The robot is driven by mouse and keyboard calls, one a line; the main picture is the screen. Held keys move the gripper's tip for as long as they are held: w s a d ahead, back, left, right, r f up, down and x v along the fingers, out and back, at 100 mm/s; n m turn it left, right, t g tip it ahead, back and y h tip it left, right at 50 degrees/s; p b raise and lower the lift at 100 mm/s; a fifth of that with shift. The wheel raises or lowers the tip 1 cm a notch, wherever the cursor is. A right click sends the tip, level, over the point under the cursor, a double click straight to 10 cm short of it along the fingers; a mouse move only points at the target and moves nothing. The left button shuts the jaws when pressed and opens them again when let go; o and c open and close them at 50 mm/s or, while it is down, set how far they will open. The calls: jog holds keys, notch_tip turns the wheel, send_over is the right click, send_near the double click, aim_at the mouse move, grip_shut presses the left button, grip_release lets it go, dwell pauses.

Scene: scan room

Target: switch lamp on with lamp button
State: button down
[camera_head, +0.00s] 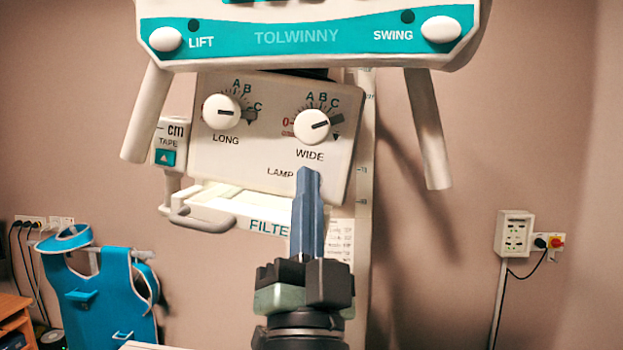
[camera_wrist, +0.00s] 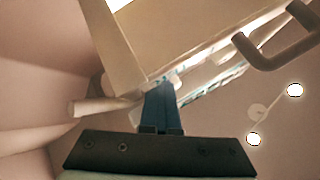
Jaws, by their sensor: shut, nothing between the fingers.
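The control panel (camera_head: 262,135) is a pale box under the teal TOLWINNY head, with a LONG knob (camera_head: 222,112) and a WIDE knob (camera_head: 312,125). A LAMP label (camera_head: 280,173) is printed near its lower edge. My gripper (camera_head: 308,172) is shut and empty, with its blue-grey fingers pointing up and their tips over the panel just right of that label. The fingertips hide whatever is there, so no lamp button shows and I cannot tell if they touch. In the wrist view the closed fingers (camera_wrist: 162,84) reach the underside of the box (camera_wrist: 165,40).
A bright FILTER tray (camera_head: 255,208) with a grey handle (camera_head: 200,220) sits below the panel, close left of my fingers. Two pale handles (camera_head: 147,112) (camera_head: 428,130) hang at the sides. A blue apron (camera_head: 105,295) hangs left.

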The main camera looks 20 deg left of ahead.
jog(key=shift+a+f, duration=0.1)
jog(key=shift+f, duration=0.3)
jog(key=shift+s+f, duration=0.2)
jog(key=shift+s, duration=0.2)
jog(key=shift+s+r, duration=0.1)
jog(key=shift+s, duration=0.05)
jog(key=s, duration=0.1)
jog(key=s+d+p, duration=0.1)
jog(key=s, duration=0.1)
jog(key=s+p, duration=0.1)
jog(key=shift+s+d+r, duration=0.1)
jog(key=shift+s+d, duration=0.25)
dwell(0.5)
